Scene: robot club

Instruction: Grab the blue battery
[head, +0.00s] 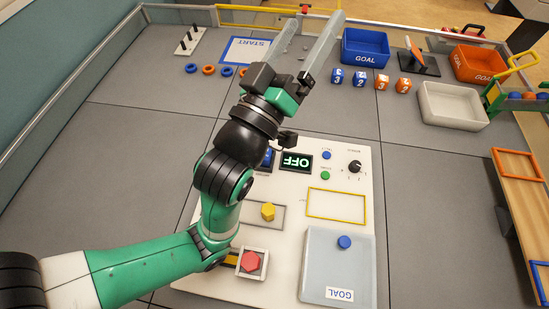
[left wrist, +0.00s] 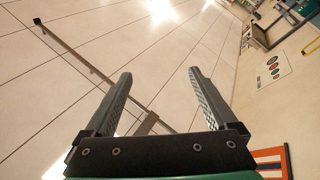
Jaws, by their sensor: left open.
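I cannot make out a blue battery for certain. A blue part (head: 268,158) shows beside the OFF display, half hidden behind my left arm. A round blue knob (head: 344,242) sits on the grey GOAL lid of the white control board (head: 283,205). My left gripper (head: 316,20) is raised beyond the board in the head view, open and with nothing between its fingers. In the left wrist view the open fingers (left wrist: 160,73) point out over pale floor, with no battery in view. My right gripper is not in view.
On the board are a red button (head: 250,261), a yellow knob (head: 268,211) and a black dial (head: 355,166). A blue GOAL bin (head: 365,47), numbered cubes (head: 382,84), a white tray (head: 452,104) and an orange bin (head: 478,63) stand behind. Grey mat right of the board is clear.

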